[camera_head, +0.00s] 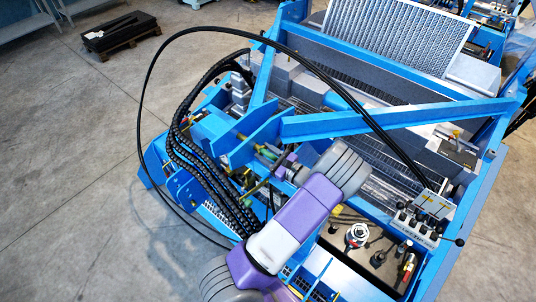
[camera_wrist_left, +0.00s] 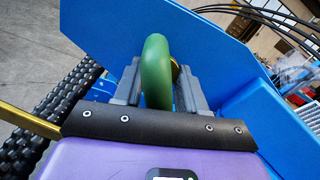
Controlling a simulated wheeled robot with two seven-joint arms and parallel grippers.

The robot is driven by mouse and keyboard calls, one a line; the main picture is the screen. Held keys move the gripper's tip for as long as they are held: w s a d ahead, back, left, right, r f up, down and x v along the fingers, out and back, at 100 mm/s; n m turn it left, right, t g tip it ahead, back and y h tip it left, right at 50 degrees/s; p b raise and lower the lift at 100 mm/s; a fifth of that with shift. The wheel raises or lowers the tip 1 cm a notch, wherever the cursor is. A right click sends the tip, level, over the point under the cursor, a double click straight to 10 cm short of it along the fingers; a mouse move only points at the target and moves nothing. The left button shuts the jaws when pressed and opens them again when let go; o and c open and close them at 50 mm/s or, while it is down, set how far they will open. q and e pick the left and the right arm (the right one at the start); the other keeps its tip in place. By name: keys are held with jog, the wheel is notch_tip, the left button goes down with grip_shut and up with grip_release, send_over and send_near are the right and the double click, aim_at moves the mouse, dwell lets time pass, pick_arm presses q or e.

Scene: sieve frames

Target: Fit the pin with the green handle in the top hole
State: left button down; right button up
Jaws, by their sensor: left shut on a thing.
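The pin's green handle (camera_wrist_left: 157,75) stands upright between the two grey fingers of my left gripper (camera_wrist_left: 158,88) in the left wrist view. The fingers are shut on it. A small brass-coloured part shows just behind the handle, and the pin's shaft is hidden. A blue plate (camera_wrist_left: 110,30) rises close behind the handle. In the head view my left gripper (camera_head: 275,165) is beside the blue bracket plates (camera_head: 258,140) of the machine, and the handle is too small to make out clearly. I cannot make out the top hole, or whether the pin is in it. My right gripper is not in view.
Black ribbed hoses (camera_head: 190,160) run close to the left of my gripper, and a long black cable (camera_head: 145,90) arches over the machine. A blue diagonal beam (camera_head: 390,120) lies to the right. A lever block (camera_head: 415,228) stands farther right.

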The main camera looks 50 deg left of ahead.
pick_arm(q)
jog(key=shift+s+a+r, duration=0.1)
jog(key=shift+a, duration=0.8)
dwell(0.3)
jog(key=c, duration=0.6)
grip_release()
jog(key=shift+o, duration=0.2)
jog(key=shift+s, duration=0.1)
jog(key=shift+d+f, duration=0.2)
jog(key=shift+d, duration=0.45)
jog(key=d, duration=0.2)
jog(key=d+b, duration=0.1)
jog(key=d, duration=0.1)
jog(key=w+d, duration=0.1)
jog(key=d, duration=0.1)
jog(key=shift+w+d+r, duration=0.1)
jog(key=shift+d+r, duration=0.05)
jog(key=shift+d, duration=0.05)
